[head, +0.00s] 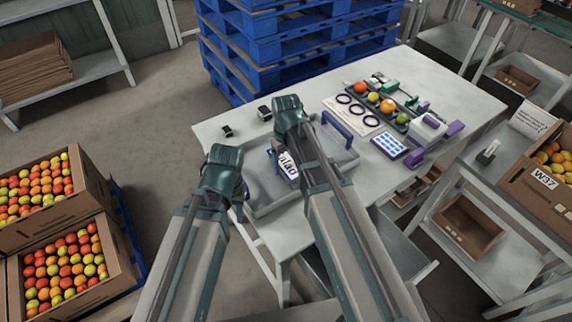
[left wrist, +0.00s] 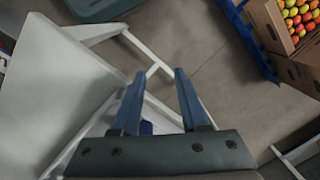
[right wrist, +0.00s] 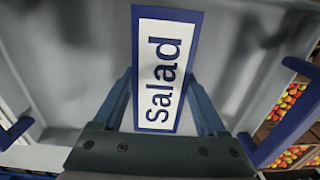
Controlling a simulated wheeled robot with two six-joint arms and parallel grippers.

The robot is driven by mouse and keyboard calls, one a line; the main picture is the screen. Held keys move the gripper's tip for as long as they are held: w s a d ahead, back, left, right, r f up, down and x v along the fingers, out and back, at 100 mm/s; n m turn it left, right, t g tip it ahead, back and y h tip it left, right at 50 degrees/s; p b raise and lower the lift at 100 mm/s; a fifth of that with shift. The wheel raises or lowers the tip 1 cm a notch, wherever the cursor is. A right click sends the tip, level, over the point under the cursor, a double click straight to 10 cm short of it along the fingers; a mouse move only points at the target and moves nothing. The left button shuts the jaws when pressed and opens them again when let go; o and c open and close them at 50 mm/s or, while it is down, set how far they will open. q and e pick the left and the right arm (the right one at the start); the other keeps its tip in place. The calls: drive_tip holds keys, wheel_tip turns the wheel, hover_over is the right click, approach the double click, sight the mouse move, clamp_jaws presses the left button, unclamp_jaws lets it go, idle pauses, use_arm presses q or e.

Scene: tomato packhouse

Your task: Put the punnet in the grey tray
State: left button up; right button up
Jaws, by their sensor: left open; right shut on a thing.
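The punnet (head: 289,168) shows as a narrow white block with a blue edge and the word "Salad". In the right wrist view its labelled face (right wrist: 167,70) lies between my right fingers. My right gripper (head: 291,150) is shut on it, over the grey tray (head: 259,168). The tray has blue handles and sits on the near left of the table; its pale floor and walls (right wrist: 75,60) surround the punnet in the right wrist view. I cannot tell whether the punnet touches the floor. My left gripper (left wrist: 160,100) is open and empty beside the tray's near left side.
A white sheet with rings (head: 352,108), a rack of tomatoes (head: 387,106) and a blue-dotted pad (head: 390,145) lie on the table to the right. Two small dark-topped items (head: 264,113) stand at the back left. Crates of tomatoes (head: 62,265) stand on the left.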

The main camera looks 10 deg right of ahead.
sight(286, 162)
drive_tip(key=shift+f, duration=0.15)
drive_tip(key=o, duration=1.4)
wheel_tip(286, 162, up, 12)
drive_tip(key=p, duration=1.2)
drive_tip(key=s+a, duration=0.3)
drive_tip(key=s, duration=0.4)
drive_tip(key=s+a+h, duration=0.1)
drive_tip(key=s+a, duration=0.2)
drive_tip(key=s, duration=0.4)
drive_tip(key=shift+s+r, duration=0.25)
drive_tip(key=shift+s, duration=0.15)
